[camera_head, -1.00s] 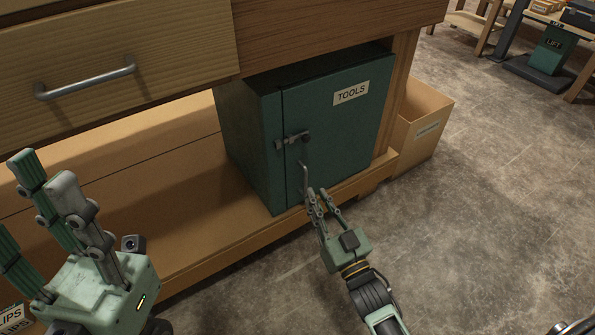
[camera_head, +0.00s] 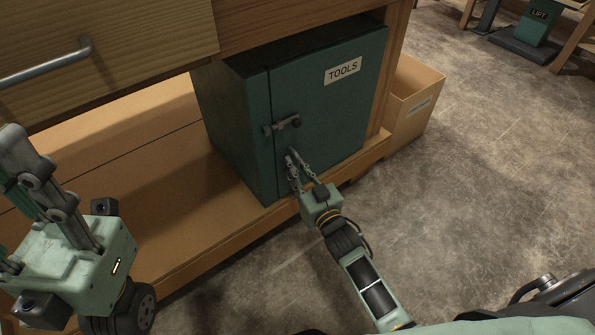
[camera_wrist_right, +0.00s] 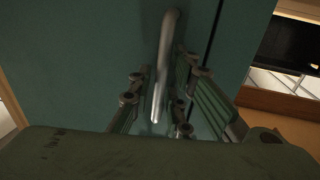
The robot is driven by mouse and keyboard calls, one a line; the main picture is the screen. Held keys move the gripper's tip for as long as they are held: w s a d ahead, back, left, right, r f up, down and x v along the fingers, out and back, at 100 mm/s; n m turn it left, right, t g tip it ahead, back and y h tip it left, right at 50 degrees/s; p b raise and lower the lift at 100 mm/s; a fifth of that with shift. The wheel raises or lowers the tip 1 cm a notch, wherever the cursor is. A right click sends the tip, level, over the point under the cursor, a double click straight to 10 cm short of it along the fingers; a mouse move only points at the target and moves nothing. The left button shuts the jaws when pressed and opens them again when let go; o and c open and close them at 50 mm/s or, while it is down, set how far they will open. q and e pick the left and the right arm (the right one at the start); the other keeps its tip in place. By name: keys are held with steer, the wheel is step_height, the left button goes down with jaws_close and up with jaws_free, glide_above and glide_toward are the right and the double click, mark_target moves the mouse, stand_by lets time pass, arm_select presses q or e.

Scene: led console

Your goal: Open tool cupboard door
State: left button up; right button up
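The green tool cupboard (camera_head: 237,110) stands on the low wooden shelf, its door (camera_head: 335,112) marked TOOLS and looking closed. A grey latch (camera_head: 283,125) sits across the door's left edge. My right gripper (camera_head: 294,158) is at the door's lower left, below the latch. In the right wrist view the bent metal door handle (camera_wrist_right: 163,70) runs down between the spread fingers of this gripper (camera_wrist_right: 168,100); they look apart from it. My left gripper (camera_head: 20,200) is at the left, its fingertips partly out of frame, so its opening is unclear.
A wooden drawer (camera_head: 100,45) with a metal handle is above the shelf (camera_head: 150,200). A cardboard box (camera_head: 408,110) stands right of the cupboard. The concrete floor (camera_head: 470,170) in front of the door and to the right is clear.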

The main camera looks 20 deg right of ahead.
jaws_close()
stand_by(0.6)
